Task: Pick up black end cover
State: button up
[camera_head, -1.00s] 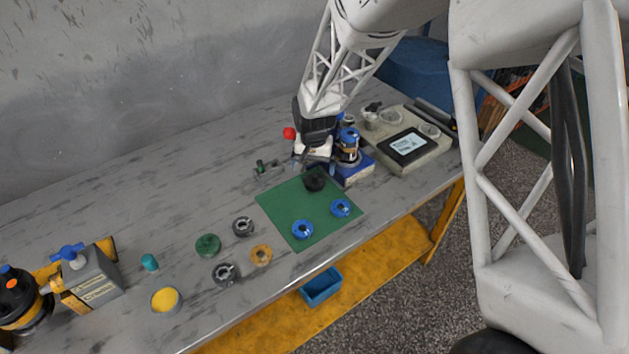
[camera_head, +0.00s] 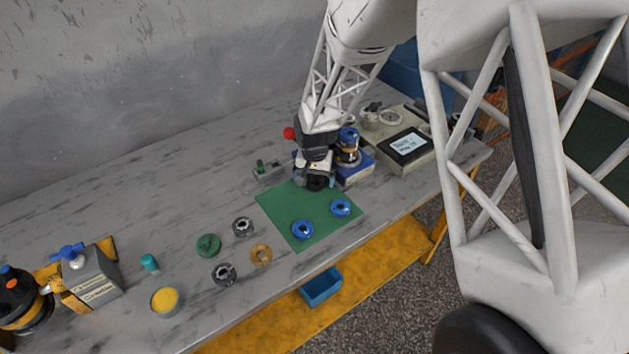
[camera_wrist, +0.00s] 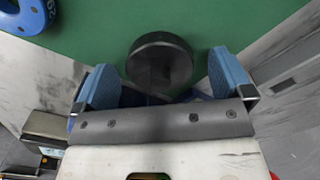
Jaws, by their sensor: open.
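The black end cover (camera_wrist: 160,60) is a round dark disc with a raised centre, lying on the green mat (camera_wrist: 115,22). In the wrist view it lies between and just beyond the two blue fingertips, with a gap on each side. My gripper (camera_wrist: 162,82) is open, and no contact with the cover shows. In the head view my gripper (camera_head: 315,185) is low over the back of the green mat (camera_head: 277,207), and the black end cover (camera_head: 315,183) shows only as a dark patch at its tip, mostly hidden.
Two blue rings (camera_head: 302,229) lie on the mat's front part. A motor assembly (camera_head: 347,147) stands on a blue base (camera_head: 354,175) close right of my gripper. A grey fixture (camera_head: 267,172) is to the left. Several loose rings (camera_head: 243,226) lie left of the mat.

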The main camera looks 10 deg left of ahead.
aim_at(314, 176)
jog(key=c, duration=1.2)
jog(key=shift+r, duration=0.15)
jog(key=shift+r, duration=1.45)
jog(key=shift+s+d+r, duration=0.1)
jog(key=shift+s+r, duration=0.15)
jog(key=s+d, duration=0.2)
jog(key=s, duration=0.2)
jog(key=s+d+r, duration=0.1)
jog(key=s+d, duration=0.1)
jog(key=s, duration=0.3)
jog(key=s+d, duration=0.2)
jog(key=s, duration=0.3)
jog(key=shift+d+r, duration=0.15)
jog(key=shift+d, duration=0.1)
jog(key=shift+r, duration=0.3)
jog(key=shift+r, duration=0.35)
